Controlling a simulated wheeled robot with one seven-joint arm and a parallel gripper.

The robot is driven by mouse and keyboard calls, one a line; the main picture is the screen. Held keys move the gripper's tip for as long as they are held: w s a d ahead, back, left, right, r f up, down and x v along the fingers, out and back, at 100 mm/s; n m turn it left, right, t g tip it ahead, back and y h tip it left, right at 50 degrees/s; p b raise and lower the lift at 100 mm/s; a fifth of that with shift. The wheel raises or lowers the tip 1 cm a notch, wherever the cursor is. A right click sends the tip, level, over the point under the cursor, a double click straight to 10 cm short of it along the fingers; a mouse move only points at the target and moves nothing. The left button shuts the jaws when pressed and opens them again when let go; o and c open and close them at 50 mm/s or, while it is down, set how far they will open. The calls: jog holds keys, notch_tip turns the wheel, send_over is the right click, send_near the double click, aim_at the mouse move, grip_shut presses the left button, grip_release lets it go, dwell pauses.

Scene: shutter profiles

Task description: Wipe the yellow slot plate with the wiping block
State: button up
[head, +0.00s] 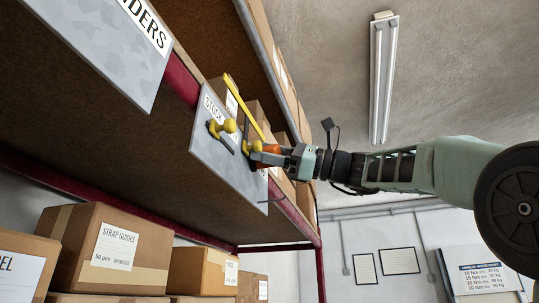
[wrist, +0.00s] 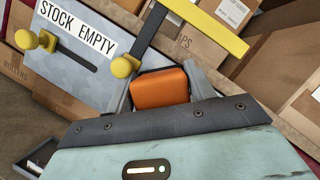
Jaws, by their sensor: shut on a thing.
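The orange wiping block (wrist: 160,87) sits between the two grey fingers of my gripper (wrist: 158,80), which is shut on it. In the head view my gripper (head: 270,155) and the orange block (head: 272,149) are at the right part of a grey plate (head: 205,150) on the shelf edge. This plate, marked STOCK EMPTY in the wrist view (wrist: 62,55), has dark slots and yellow knobs (wrist: 124,66). A long yellow bar (wrist: 208,26) runs beyond the block; it also shows in the head view (head: 243,105). I cannot tell whether the block touches anything.
Another grey sign plate (head: 105,45) hangs at the upper left. Cardboard boxes (head: 117,245) stand on the lower shelf, and more boxes (wrist: 285,60) lie behind the yellow bar. The dark red shelf beam (head: 180,78) runs alongside. Open room lies to the right.

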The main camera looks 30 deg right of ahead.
jog(key=shift+o, duration=0.2)
jog(key=shift+w+d+r+n+g+p, duration=0.3)
jog(key=shift+d+r+p, duration=0.05)
jog(key=shift+r+p, duration=0.1)
jog(key=shift+w+d+f, duration=0.15)
jog(key=shift+w+d, duration=0.15)
jog(key=shift+d, duration=0.1)
jog(key=w+d+p, duration=0.3)
jog(key=w+d, duration=0.2)
jog(key=d, duration=0.1)
jog(key=shift+f, duration=0.15)
jog(key=s+d, duration=0.3)
jog(key=s, duration=0.2)
jog(key=shift+d, duration=0.35)
jog(key=shift+d, duration=0.1)
dwell(0.3)
jog(key=shift+s+d, duration=0.8)
jog(key=shift+s, duration=0.35)
